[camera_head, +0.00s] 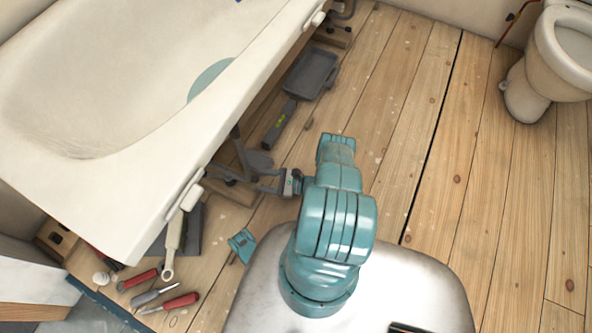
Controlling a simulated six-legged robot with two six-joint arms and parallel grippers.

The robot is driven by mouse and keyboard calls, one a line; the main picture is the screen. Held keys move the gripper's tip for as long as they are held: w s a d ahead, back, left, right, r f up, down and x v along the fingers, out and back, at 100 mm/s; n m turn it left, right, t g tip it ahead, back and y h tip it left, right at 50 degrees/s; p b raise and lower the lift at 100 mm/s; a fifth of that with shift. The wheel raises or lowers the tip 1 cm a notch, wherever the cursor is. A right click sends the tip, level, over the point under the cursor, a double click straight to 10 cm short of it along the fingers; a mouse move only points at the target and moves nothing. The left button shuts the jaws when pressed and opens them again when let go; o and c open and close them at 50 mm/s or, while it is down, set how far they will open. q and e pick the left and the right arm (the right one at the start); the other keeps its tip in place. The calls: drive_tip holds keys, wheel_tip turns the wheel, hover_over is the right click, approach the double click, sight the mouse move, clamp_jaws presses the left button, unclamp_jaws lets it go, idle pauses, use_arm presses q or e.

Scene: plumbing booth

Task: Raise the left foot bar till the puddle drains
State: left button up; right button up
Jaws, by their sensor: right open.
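The white bathtub (100,175) fills the upper left, with its long rim running up to the right. The puddle (211,79) is a flat blue-green patch inside the tub, against the inner wall under the long rim. Grey metal foot parts (238,148) show beneath the near end of the tub, partly hidden by the rim. My teal right arm reaches forward from the lower middle. Its grey right gripper (256,178) is open beside these foot parts, low by the floor. I cannot tell whether it touches the bar. My left gripper is not in view.
A grey tray-like object (311,74) lies along the tub's side. A toilet (552,60) stands at the upper right. The plank floor (425,130) between is clear.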

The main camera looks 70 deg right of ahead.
drive_tip(key=s, duration=0.4)
drive_tip(key=s+d, duration=0.1)
drive_tip(key=s, duration=0.4)
drive_tip(key=s+d, duration=0.1)
drive_tip(key=s, duration=0.3)
drive_tip(key=shift+s+d, duration=0.15)
drive_tip(key=shift+s, duration=0.15)
